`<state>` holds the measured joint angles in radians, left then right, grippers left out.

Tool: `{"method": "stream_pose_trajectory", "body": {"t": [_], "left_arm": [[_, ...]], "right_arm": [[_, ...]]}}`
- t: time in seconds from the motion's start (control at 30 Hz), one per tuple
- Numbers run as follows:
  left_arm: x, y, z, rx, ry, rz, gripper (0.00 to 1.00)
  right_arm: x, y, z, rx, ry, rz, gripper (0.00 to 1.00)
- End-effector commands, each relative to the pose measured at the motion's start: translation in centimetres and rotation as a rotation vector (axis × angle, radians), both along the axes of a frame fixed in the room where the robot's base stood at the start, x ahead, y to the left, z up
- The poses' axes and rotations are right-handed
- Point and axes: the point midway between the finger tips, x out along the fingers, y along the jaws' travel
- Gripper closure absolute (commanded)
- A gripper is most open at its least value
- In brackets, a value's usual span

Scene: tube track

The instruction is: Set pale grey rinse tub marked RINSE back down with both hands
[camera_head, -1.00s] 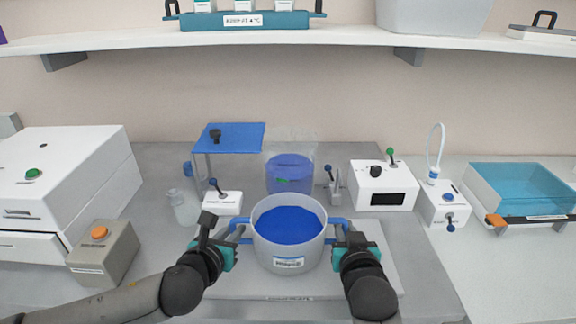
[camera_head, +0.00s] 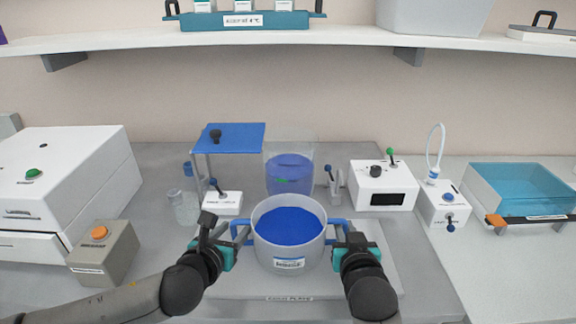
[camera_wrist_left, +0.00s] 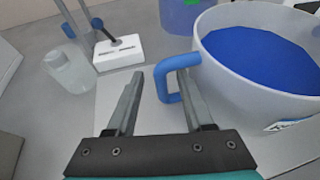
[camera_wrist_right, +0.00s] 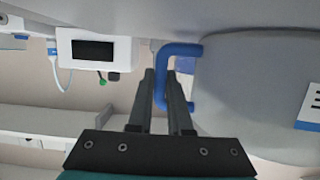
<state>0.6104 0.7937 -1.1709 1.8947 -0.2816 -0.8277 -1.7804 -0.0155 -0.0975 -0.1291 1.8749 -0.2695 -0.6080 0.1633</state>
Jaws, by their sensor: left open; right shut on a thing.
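The pale grey rinse tub (camera_head: 289,262) with blue liquid inside and a small label in front sits upright on the light grey plate (camera_head: 365,285) at the centre of the bench. It has a blue handle on each side. My left gripper (camera_head: 226,236) is open at the left handle (camera_wrist_left: 172,84); in the left wrist view its fingers are apart, with the handle near the right finger. My right gripper (camera_head: 342,238) is shut on the right handle (camera_wrist_right: 166,75), which passes between its fingers in the right wrist view.
Behind the tub stand a clear vessel of blue liquid (camera_head: 290,175) and a blue-topped stand (camera_head: 232,138). A bottle (camera_head: 184,207) is left of the tub. White control boxes (camera_head: 383,185) are at right. A grey box with an orange button (camera_head: 103,252) is at left.

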Motion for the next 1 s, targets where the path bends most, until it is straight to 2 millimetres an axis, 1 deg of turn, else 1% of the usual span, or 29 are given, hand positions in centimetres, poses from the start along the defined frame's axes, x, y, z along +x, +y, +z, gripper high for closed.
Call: {"method": "stream_pose_trajectory", "body": {"t": [0.03,0.17,0.27,0.7,0.83,1.0], "left_arm": [[-0.1,0.0,0.0,0.000,0.001,-0.001,0.48],[-0.6,0.1,0.2,-0.001,0.001,-0.002,0.48],[-1.5,0.3,0.5,0.000,0.002,-0.001,0.48],[-7.8,1.6,3.1,0.000,0.003,-0.001,0.48],[-9.3,1.9,3.8,0.001,0.002,0.000,0.48],[-10.5,2.1,4.4,0.001,0.001,0.001,0.48]], "right_arm": [[0.1,0.1,0.5,0.006,-0.013,0.000,1.00],[0.1,0.1,0.5,0.007,-0.013,0.001,1.00],[0.1,0.1,0.5,0.007,-0.013,0.001,1.00],[0.1,0.2,0.5,0.008,-0.013,0.002,1.00],[0.1,0.2,0.5,0.008,-0.013,0.002,1.00],[0.1,0.2,0.5,0.008,-0.013,0.002,1.00]]}}
